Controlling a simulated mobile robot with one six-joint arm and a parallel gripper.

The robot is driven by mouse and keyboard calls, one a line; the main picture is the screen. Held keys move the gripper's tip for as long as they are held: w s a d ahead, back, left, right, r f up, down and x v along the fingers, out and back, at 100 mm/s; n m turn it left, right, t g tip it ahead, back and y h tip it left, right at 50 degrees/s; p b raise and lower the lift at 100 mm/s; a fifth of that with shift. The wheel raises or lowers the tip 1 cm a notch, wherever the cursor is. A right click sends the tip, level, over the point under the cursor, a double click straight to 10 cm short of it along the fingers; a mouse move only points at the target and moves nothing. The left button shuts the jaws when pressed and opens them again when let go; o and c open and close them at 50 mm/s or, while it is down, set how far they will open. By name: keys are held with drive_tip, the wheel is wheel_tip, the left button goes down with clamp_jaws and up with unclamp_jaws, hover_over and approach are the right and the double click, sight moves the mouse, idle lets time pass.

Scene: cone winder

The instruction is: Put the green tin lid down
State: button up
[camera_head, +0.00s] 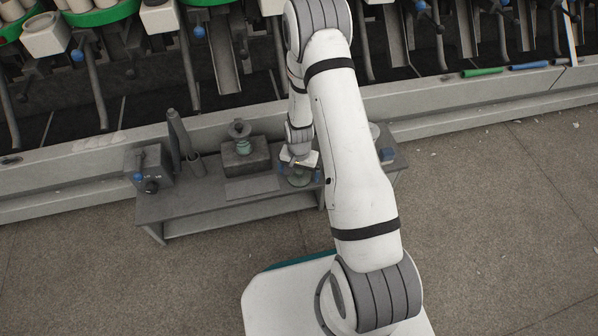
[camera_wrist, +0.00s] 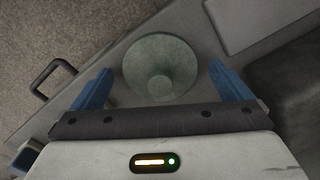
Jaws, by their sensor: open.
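The green tin lid (camera_wrist: 160,62) is a round, dull grey-green disc with a raised knob in its middle. In the wrist view it lies flat on the grey bench top (camera_wrist: 128,50), between and just ahead of my fingers. My gripper (camera_wrist: 160,82) is open, with its two blue fingers apart on either side of the lid and a gap at each side. In the head view my gripper (camera_head: 300,174) is low over the bench, and the lid (camera_head: 299,181) shows partly beneath it. My arm hides some of the bench to the right.
The winding machine (camera_head: 230,60) stands behind. A dark handle (camera_wrist: 52,78) shows by the bench edge.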

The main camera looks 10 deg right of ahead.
wheel_tip(320, 180, up, 12)
drive_tip(key=p, duration=0.5)
wheel_tip(320, 180, up, 18)
drive_tip(key=n, duration=0.3)
hover_over(299, 172)
drive_tip(key=s, duration=0.5)
drive_tip(key=s+r+n+t, duration=0.1)
drive_tip(key=s+r+n, duration=0.2)
drive_tip(key=s+r, duration=0.9)
drive_tip(key=s, duration=0.3)
drive_tip(key=shift+s+r, duration=0.3)
drive_tip(key=shift+r, duration=0.05)
